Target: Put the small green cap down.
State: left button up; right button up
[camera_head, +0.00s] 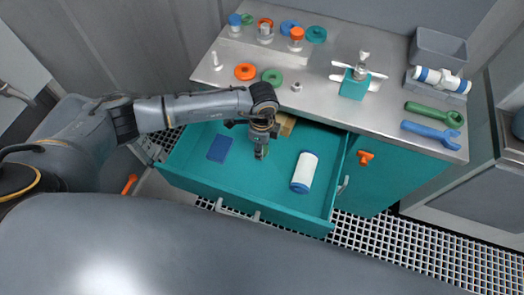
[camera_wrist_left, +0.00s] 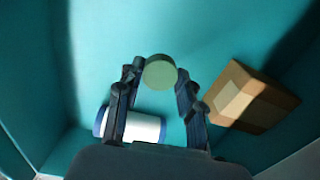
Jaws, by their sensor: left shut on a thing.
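The small green cap (camera_wrist_left: 160,71) is a pale green disc held between the fingertips of my left gripper (camera_wrist_left: 158,80) in the left wrist view. In the head view my left gripper (camera_head: 261,152) points down into the open teal drawer (camera_head: 240,192), between a blue block and a white cylinder. The cap cannot be made out there. In the wrist view the drawer floor lies behind the cap; the gap between them is hard to judge. My right gripper is not in view.
In the drawer lie a blue block (camera_head: 220,148), a white cylinder with blue ends (camera_head: 305,172) and a brown box (camera_wrist_left: 253,98). The drawer floor between them is bare. The counter above holds jars, coloured rings (camera_head: 245,72), a teal stand (camera_head: 355,86) and wrenches (camera_head: 432,132).

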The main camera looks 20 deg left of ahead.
pick_arm(q)
notch_tip(320, 180, down, 3)
jog(key=shift+f, duration=0.55)
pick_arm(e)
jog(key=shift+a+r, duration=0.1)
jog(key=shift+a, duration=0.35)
pick_arm(q)
jog(key=shift+f, duration=0.1)
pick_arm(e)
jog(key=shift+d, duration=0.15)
pick_arm(q)
jog(key=o, duration=1.2)
jog(key=shift+o, duration=0.2)
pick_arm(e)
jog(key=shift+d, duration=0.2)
